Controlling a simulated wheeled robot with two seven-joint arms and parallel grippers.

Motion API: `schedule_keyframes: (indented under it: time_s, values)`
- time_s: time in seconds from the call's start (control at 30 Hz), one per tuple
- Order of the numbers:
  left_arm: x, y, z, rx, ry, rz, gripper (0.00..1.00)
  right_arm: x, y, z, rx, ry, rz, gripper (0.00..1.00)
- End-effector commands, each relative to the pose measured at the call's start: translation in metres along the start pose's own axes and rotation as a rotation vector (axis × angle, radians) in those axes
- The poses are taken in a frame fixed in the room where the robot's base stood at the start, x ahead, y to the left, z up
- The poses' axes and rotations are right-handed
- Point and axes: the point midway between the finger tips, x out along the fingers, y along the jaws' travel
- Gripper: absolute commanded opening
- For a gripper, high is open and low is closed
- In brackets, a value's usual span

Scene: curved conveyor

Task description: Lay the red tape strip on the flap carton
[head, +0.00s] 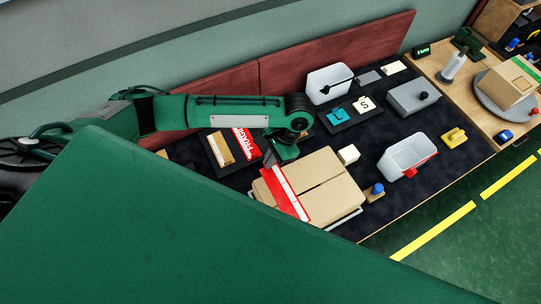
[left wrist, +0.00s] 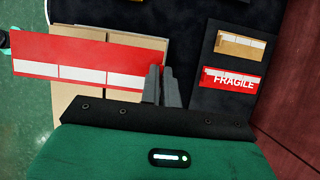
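The flap carton (head: 330,192) is a tan box with a seam across its top, in the middle of the dark mat; it also shows in the left wrist view (left wrist: 88,107). The red tape strip (head: 286,197), with a white band along it, crosses the carton's left part and extends past its near edge. My left gripper (head: 281,158) is at the strip's far end, beside the carton. In the left wrist view its fingers (left wrist: 167,88) look closed on the strip's end (left wrist: 90,55). I cannot tell whether the strip touches the carton. My right gripper is not in view.
A white cube (head: 348,154), blue-topped stamp (head: 376,190) and grey bin (head: 408,158) stand to the right. A red-brown panel (head: 335,50) borders the back.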

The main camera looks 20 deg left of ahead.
Motion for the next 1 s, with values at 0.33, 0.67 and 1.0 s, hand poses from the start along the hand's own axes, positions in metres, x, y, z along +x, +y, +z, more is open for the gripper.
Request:
schedule_keyframes:
  time_s: [0.33,0.67,1.0]
  values:
    - [-0.002,0.0,0.001,-0.004,0.0,0.001,0.0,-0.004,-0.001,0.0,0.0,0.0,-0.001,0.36]
    - [0.009,0.0,-0.003,-0.004,-0.001,0.001,0.0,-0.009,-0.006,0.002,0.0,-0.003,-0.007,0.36]
    - [0.028,0.0,-0.011,-0.005,-0.001,0.001,0.0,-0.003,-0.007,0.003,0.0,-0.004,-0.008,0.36]
